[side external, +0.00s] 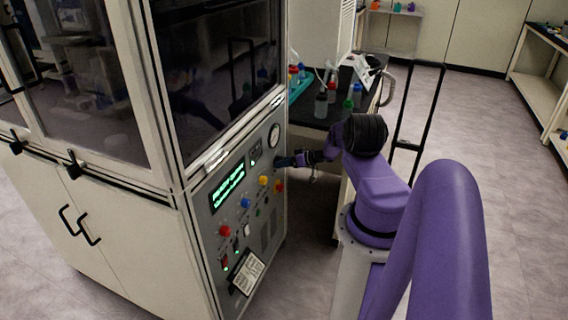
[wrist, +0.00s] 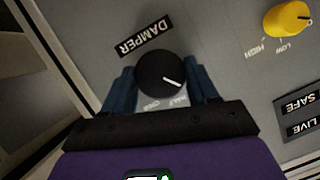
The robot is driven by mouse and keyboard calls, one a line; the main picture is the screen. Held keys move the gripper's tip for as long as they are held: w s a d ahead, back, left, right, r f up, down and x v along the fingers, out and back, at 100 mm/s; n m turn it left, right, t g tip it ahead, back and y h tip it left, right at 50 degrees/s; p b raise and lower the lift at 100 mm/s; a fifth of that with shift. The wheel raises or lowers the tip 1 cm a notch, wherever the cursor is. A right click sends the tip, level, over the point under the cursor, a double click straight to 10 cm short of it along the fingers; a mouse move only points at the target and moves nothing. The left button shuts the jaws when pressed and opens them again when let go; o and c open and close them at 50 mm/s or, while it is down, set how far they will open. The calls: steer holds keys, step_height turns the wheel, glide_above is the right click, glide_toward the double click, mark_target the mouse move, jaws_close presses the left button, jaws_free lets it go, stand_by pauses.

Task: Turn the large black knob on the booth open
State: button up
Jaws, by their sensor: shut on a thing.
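The large black knob (wrist: 158,73) sits on the grey control panel in the wrist view, beside a label reading DAMPER (wrist: 145,36). A white pointer line on the knob aims toward the lower right, near the HALF marking. My gripper (wrist: 161,84) has its two blue fingers on either side of the knob, shut on it. In the side external view my gripper (side external: 286,161) reaches the right edge of the booth's panel (side external: 208,190); the knob is largely hidden there behind the fingers.
A yellow knob (wrist: 287,19) and SAFE and LIVE labels lie to the right in the wrist view. The panel also carries a green display (side external: 227,188), a round gauge and coloured knobs. A dark bench (side external: 313,109) with bottles stands behind my arm.

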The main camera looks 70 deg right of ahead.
steer(key=o, duration=1.1)
steer(key=shift+c, duration=0.2)
steer(key=shift+s, duration=0.15)
steer(key=v, duration=1.7)
steer(key=shift+s+a+r, duration=0.1)
